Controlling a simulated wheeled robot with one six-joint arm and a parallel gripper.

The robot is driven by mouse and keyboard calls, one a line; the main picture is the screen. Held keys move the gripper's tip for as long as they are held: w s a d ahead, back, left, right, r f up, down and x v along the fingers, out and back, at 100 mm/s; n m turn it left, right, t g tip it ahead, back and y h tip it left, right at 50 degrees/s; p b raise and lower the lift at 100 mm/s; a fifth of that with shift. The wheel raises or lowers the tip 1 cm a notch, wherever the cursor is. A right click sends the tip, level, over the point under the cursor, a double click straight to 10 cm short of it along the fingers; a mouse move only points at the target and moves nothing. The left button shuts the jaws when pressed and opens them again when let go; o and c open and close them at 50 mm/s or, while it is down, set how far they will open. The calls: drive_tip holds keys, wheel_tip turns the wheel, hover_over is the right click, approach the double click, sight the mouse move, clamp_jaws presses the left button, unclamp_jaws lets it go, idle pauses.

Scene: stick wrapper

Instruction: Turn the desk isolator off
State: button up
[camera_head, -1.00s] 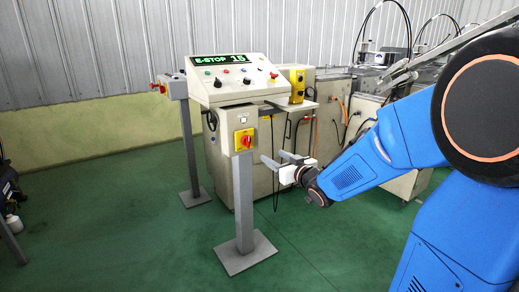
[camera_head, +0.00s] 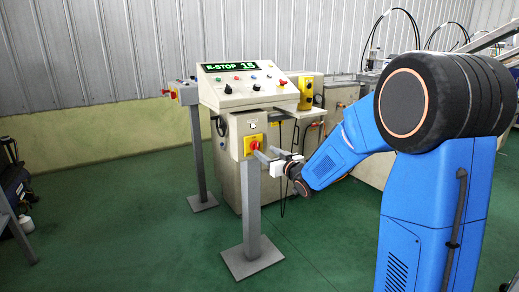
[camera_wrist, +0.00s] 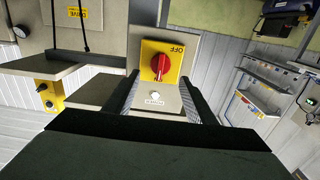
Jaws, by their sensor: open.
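The desk isolator is a red rotary knob on a yellow plate (camera_head: 252,145), on the front of a grey box on a post. In the wrist view the red knob (camera_wrist: 160,66) faces me, its grip running roughly up and down the picture. The word OFF is on the plate's upper edge, right of the knob. My gripper (camera_head: 263,151) is open and empty, its fingers reaching towards the plate from the right. In the wrist view the dark fingers lie left and right below the knob, which shows between them. I cannot tell whether they touch the box.
The control desk (camera_head: 246,92) stands behind, with buttons and a display reading E-STOP 15. A yellow box (camera_head: 306,92) stands on its right shelf. Another post with a red-and-yellow switch (camera_head: 173,93) stands at left. The green floor in front is clear.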

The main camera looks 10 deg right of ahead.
sight(258, 147)
drive_tip(key=shift+x, duration=3.05)
drive_tip(key=c, duration=1)
